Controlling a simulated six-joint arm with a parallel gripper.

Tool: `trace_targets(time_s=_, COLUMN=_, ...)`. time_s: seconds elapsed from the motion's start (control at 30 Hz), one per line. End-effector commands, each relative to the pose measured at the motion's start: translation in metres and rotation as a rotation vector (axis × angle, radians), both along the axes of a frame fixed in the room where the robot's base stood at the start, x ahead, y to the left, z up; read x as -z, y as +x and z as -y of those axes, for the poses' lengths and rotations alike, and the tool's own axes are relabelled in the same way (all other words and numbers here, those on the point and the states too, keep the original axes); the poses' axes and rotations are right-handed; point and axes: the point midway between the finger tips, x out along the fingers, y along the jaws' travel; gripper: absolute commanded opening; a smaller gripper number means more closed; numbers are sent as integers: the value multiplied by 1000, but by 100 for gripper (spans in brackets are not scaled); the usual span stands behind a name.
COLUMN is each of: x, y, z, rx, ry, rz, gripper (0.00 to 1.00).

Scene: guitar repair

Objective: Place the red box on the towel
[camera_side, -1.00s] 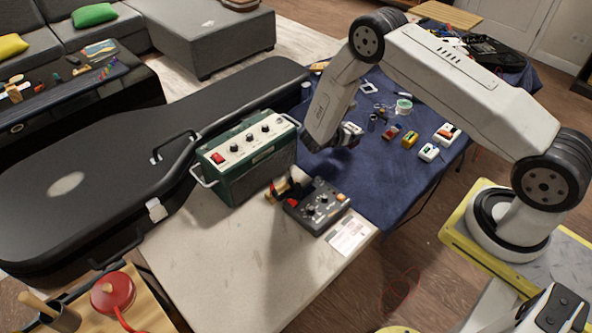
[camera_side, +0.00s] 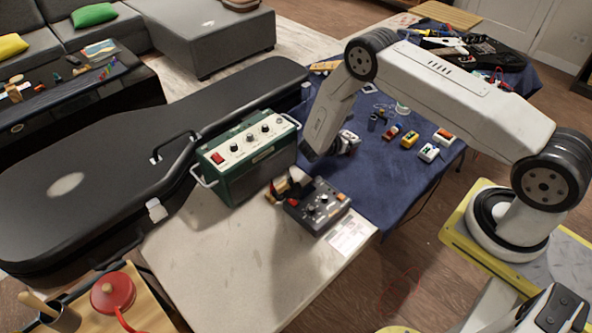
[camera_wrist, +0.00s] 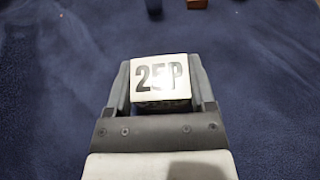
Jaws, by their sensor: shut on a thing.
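My gripper (camera_wrist: 161,82) is shut on a small box (camera_wrist: 161,71) whose white face reads "25P". The fingers clasp it on its left and right. Its other sides are mostly hidden, so I cannot tell their colour. In the side view my gripper (camera_side: 343,143) is over the near left part of the dark blue cloth (camera_side: 395,185), right of the green amplifier. I cannot tell whether the held box touches the cloth. A small red-and-blue box (camera_side: 392,132) lies on the cloth to the right of my gripper.
A yellow box (camera_side: 409,140), a white box (camera_side: 428,152) and an orange-and-white box (camera_side: 446,135) lie farther right. The green amplifier (camera_side: 250,155) and a dark pedal (camera_side: 317,208) stand on the pale table. The cloth's near part is clear.

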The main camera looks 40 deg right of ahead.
Motion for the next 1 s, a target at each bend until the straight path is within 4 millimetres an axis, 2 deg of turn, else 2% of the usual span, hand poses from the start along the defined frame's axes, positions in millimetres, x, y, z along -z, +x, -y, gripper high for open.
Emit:
trace_targets(time_s=0.17, x=3, y=0, z=0, rx=0, ry=-1, rz=0, gripper=3)
trace_targets(time_s=0.2, x=3, y=0, z=0, rx=0, ry=0, rz=0, gripper=77)
trace_targets(time_s=0.27, x=3, y=0, z=0, rx=0, ry=0, rz=0, gripper=96)
trace_targets(time_s=0.3, x=3, y=0, z=0, rx=0, ry=0, rz=0, gripper=100)
trace_targets(time_s=0.7, x=-1, y=0, z=0, rx=0, ry=0, rz=0, gripper=100)
trace_targets(time_s=0.87, x=-6, y=1, z=-13, rx=-2, ry=-1, rz=1, gripper=100)
trace_targets(time_s=1.0, x=-13, y=1, z=-31, rx=-3, ry=-1, rz=0, gripper=100)
